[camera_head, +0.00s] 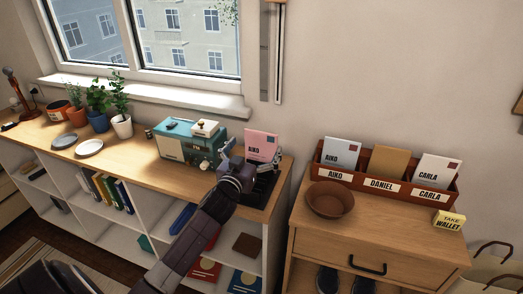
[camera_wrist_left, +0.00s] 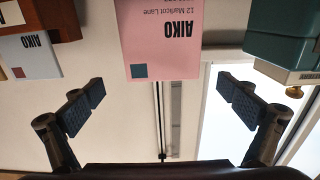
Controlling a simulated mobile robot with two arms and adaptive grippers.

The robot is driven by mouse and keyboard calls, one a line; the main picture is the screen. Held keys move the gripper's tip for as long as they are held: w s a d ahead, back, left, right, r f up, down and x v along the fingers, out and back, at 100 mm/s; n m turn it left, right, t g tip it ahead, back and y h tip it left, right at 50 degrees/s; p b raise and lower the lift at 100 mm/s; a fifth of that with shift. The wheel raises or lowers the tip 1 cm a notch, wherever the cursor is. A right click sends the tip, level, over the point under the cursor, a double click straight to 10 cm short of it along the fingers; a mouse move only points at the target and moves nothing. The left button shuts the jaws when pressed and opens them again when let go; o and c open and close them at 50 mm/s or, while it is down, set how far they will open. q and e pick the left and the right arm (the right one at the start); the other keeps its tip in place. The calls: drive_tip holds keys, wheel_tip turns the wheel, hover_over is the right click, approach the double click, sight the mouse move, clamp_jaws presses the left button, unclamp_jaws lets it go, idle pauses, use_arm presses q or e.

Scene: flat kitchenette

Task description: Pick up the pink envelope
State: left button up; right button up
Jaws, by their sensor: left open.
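The pink envelope (camera_head: 262,144), marked AIKO, stands upright near the right end of the long shelf top, at a dark holder (camera_head: 266,186). It shows upside down at the top middle of the left wrist view (camera_wrist_left: 160,45). My left gripper (camera_head: 230,152) is open and empty, just left of the envelope in the head view. In the left wrist view its fingers (camera_wrist_left: 160,88) are spread to either side of the envelope's lower edge, with clear gaps and no contact seen. My right gripper is not in view.
A teal radio-like box (camera_head: 187,143) stands close left of my gripper. Potted plants and plates stand farther left.

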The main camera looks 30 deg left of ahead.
sight(260, 137)
use_arm(q)
drive_tip(key=shift+p+x, duration=0.3)
drive_tip(key=shift+x, duration=1.8)
drive_tip(key=shift+w+a+f+p, duration=0.1)
drive_tip(key=shift+w+a+p, duration=0.25)
drive_tip(key=shift+w, duration=0.3)
drive_tip(key=c, duration=1.1)
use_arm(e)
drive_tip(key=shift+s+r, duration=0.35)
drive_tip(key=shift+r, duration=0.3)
use_arm(q)
drive_tip(key=shift+c, duration=0.2)
